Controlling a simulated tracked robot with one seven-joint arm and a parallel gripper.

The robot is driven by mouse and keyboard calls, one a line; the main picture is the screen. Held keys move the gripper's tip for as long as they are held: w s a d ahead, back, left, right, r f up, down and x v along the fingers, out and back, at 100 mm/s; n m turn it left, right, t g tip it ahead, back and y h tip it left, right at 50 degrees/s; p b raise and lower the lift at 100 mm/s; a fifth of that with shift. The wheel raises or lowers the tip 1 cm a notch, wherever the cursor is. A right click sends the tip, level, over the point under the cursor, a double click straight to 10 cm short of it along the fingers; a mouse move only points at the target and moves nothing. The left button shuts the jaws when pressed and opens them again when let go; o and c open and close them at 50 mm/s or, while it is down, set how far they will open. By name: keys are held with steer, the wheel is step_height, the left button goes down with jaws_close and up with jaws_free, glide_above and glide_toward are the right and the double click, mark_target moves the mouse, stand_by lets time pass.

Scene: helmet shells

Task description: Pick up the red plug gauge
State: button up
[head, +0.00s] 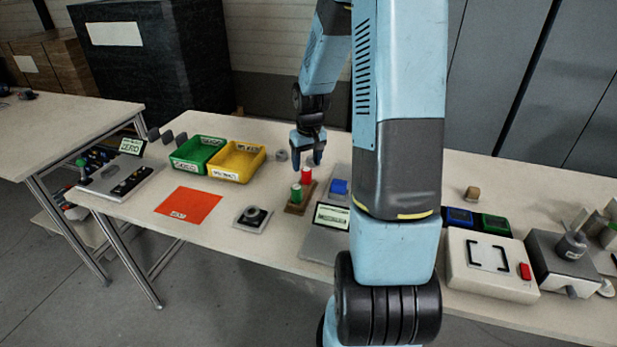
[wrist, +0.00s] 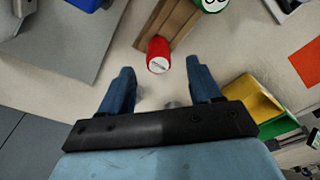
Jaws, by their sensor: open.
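The red plug gauge (head: 306,174) stands in a brown wooden holder (head: 297,207), behind the green plug gauge (head: 296,192). In the wrist view the red gauge (wrist: 158,55) shows its pale round end, at the end of the wooden holder (wrist: 172,22); the green gauge (wrist: 210,4) is cut off at the top edge. My gripper (head: 308,162) is open above the table by the red gauge. In the wrist view my open fingers (wrist: 157,78) point toward the red gauge, which lies just beyond and between their tips. I see no contact.
Green (head: 199,153) and yellow (head: 238,161) bins stand left of the gripper. An orange mat (head: 189,205) and a small device (head: 252,218) lie in front of them. A grey unit with a display (head: 331,216) and blue block (head: 339,187) stands close right of the holder.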

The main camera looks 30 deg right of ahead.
mark_target(306, 169)
steer(key=shift+w+d+f, duration=0.1)
steer(key=shift+w+f, duration=0.1)
steer(key=shift+f, duration=1.05)
steer(key=shift+w+f, duration=0.2)
steer(key=shift+f, duration=1)
steer(key=c, duration=1)
steer(key=shift+r, duration=0.15)
